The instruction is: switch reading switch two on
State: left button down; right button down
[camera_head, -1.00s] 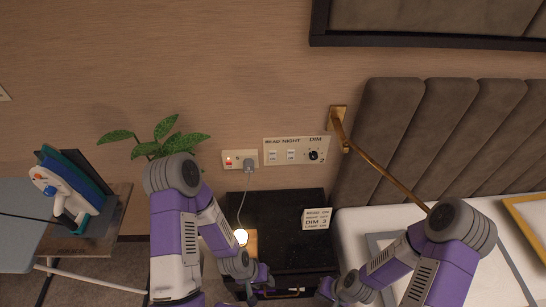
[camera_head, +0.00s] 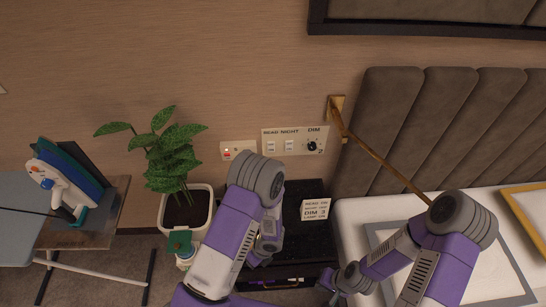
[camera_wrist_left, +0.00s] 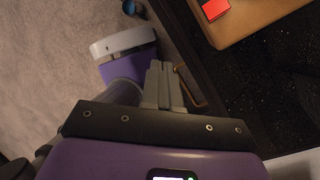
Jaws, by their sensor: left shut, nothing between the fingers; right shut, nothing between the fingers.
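A pale wall panel (camera_head: 295,141) is lettered READ, NIGHT and DIM. A small white rocker (camera_head: 271,146) sits under READ, another rocker (camera_head: 289,145) under NIGHT, and a black knob (camera_head: 311,146) under DIM. I cannot tell the rockers' positions or which one is numbered two. My right gripper (camera_head: 330,281) is shut and empty, low in front of the black nightstand and well below the panel. My left gripper (camera_wrist_left: 161,76) is shut and empty in the left wrist view, beside the dark speckled nightstand top; my left arm mostly hides it in the head view. Neither touches the panel.
A socket plate (camera_head: 238,149) with a red switch is left of the panel. A card (camera_head: 315,209) stands on the nightstand (camera_head: 292,235). A brass wall arm (camera_head: 370,152) slants down toward the bed. A potted plant (camera_head: 184,205) stands left of my left arm.

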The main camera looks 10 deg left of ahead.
aim_at(271, 151)
pick_arm(q)
jog(key=w+a+r+m+t+y+b, duration=0.1)
jog(key=w+r+m+t+y, duration=0.15)
jog(key=w+m+t, duration=0.5)
jog(key=w+a+r+m+t+y+b, duration=0.15)
jog(key=w+r+m+t, duration=0.25)
jog(key=w+m, duration=0.65)
jog(key=w+d+r+m+t+h, duration=0.3)
jog(key=w+d+r+m+t, duration=0.1)
jog(key=w+m, duration=0.4)
jog(key=shift+d+r+m+t, duration=0.25)
jog(key=shift+r+m+t, duration=0.15)
jog(key=shift+r+t, duration=0.4)
jog(key=shift+w+f, duration=0.2)
jog(key=b+x, duration=0.3)
jog(key=x, duration=1)
jog(key=shift+w+a, duration=0.1)
jog(key=shift+w, duration=0.3)
